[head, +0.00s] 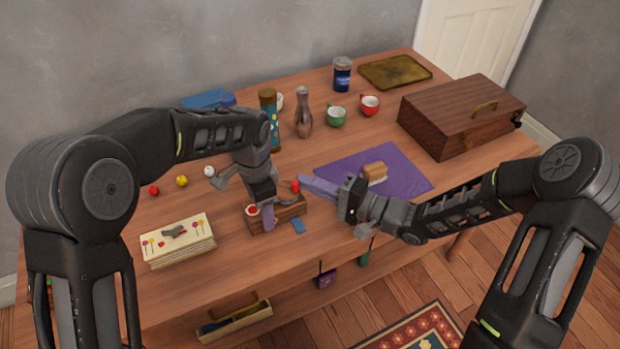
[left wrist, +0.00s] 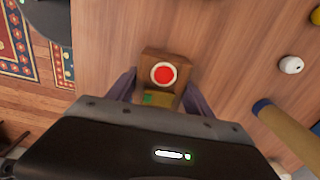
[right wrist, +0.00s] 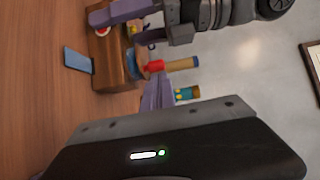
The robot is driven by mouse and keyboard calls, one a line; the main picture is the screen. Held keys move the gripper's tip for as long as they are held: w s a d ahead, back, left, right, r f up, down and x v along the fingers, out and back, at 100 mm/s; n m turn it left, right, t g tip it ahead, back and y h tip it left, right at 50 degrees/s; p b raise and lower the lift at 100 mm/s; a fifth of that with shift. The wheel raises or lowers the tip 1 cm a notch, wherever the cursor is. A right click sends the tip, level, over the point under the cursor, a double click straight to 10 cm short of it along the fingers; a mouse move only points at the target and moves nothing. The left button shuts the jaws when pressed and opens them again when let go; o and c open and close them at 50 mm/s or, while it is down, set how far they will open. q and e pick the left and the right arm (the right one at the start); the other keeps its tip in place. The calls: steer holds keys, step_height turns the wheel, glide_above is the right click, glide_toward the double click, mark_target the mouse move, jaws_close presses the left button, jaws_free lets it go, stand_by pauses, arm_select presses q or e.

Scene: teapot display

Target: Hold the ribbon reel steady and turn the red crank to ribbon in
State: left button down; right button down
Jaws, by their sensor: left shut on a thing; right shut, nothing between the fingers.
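The ribbon reel is a small brown wooden block (head: 291,211) on the table, with a red disc in a pale ring on top, seen in the left wrist view (left wrist: 150,56). My left gripper (head: 262,208) is shut on the block, one finger on each side. The red crank knob (head: 295,186) is at the block's right end; it also shows in the right wrist view (right wrist: 154,66). My right gripper (head: 306,182) is shut and empty, its fingertips close beside the knob. I cannot tell whether they touch it. The left gripper partly hides the reel in the head view.
A small blue piece (head: 298,227) lies just in front of the reel. A purple cloth (head: 408,180) lies to the right, with a bread-like block (head: 375,171) on it. Stacked cards (head: 180,248) lie left.

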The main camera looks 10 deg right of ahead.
steer(key=shift+s+a, duration=0.3)
steer(key=shift+s, duration=0.25)
steer(key=shift+s+a, duration=0.25)
steer(key=shift+s, duration=0.25)
steer(key=shift+s+a, duration=0.65)
steer(key=shift+s, duration=0.05)
steer(key=m+t+h, duration=0.1)
steer(key=a+m+t+h, duration=0.1)
steer(key=shift+s+r+t, duration=0.1)
steer(key=shift+s+t, duration=0.2)
steer(key=m+t+h, duration=0.1)
steer(key=m+h, duration=0.1)
steer(key=shift+a+t+h, duration=0.3)
steer(key=shift+a+t, duration=0.1)
steer(key=shift+m+h, duration=0.3)
steer(key=shift+h, duration=0.1)
steer(key=shift+s+t, duration=0.1)
steer(key=shift+t, duration=0.2)
steer(key=shift+d, duration=0.1)
